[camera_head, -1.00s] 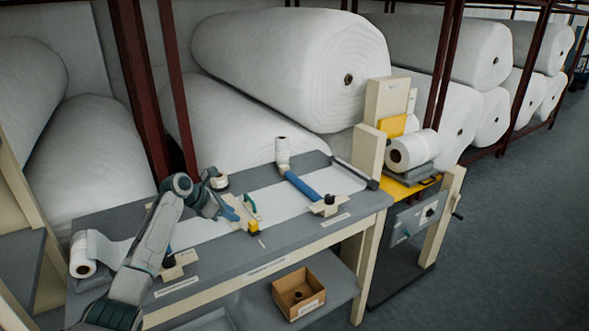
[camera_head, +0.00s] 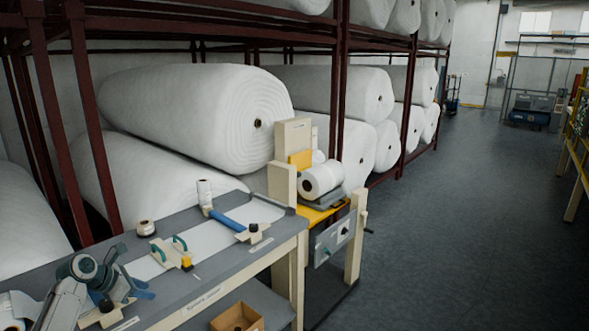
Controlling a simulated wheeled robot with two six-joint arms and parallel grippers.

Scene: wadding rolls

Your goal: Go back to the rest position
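My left gripper (camera_head: 141,289) is at the lower left, over the near left part of the grey workbench (camera_head: 205,283). It has blue fingers. Nothing shows clearly between them, but their opening is too small to judge. A cream block tool with green handles (camera_head: 172,254) lies on the white strip, to the right of my gripper and apart from it. My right gripper is out of view.
A tape roll (camera_head: 145,228), an upright white roll (camera_head: 205,193) and a blue roller (camera_head: 228,221) are on the bench. A small white roll (camera_head: 321,179) sits on the yellow stand. Large wadding rolls (camera_head: 200,110) fill racks behind.

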